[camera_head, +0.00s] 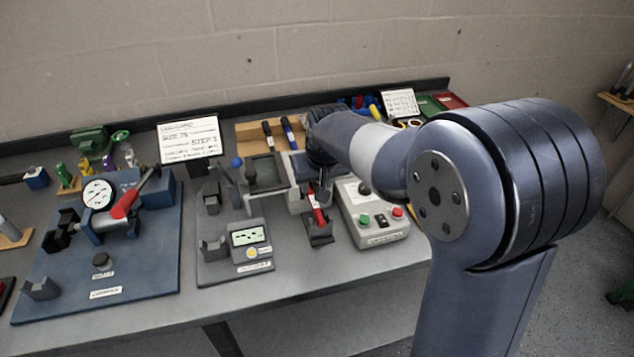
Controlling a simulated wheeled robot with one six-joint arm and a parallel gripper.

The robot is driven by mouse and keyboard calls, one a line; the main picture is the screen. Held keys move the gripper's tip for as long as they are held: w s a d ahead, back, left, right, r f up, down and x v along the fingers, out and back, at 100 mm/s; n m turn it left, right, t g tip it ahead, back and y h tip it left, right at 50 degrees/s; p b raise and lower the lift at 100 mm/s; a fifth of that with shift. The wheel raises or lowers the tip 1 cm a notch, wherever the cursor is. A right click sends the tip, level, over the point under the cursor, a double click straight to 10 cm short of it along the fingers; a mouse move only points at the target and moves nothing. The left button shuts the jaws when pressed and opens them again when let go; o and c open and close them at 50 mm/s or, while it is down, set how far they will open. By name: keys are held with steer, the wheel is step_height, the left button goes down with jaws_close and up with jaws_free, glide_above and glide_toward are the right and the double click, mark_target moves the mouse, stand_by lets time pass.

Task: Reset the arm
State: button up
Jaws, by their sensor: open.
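My arm reaches from the right foreground across to the middle of the bench. My gripper (306,197) is at its end, pointing down over the bench between the grey meter fixture and the control box. It is open, and I see nothing held in it. A red-handled tool (317,207) stands in a small dark holder (319,235) right beside the gripper in the picture. I cannot tell whether they touch. My forearm hides part of the bench behind it.
A blue plate (140,265) with a dial gauge (98,194) lies further left. A sign (190,138) stands behind.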

mark_target(316, 206)
steer(key=shift+f, duration=0.2)
stand_by(0.4)
step_height(316, 206, down, 7)
steer(key=b, duration=0.5)
steer(key=shift+r, duration=0.25)
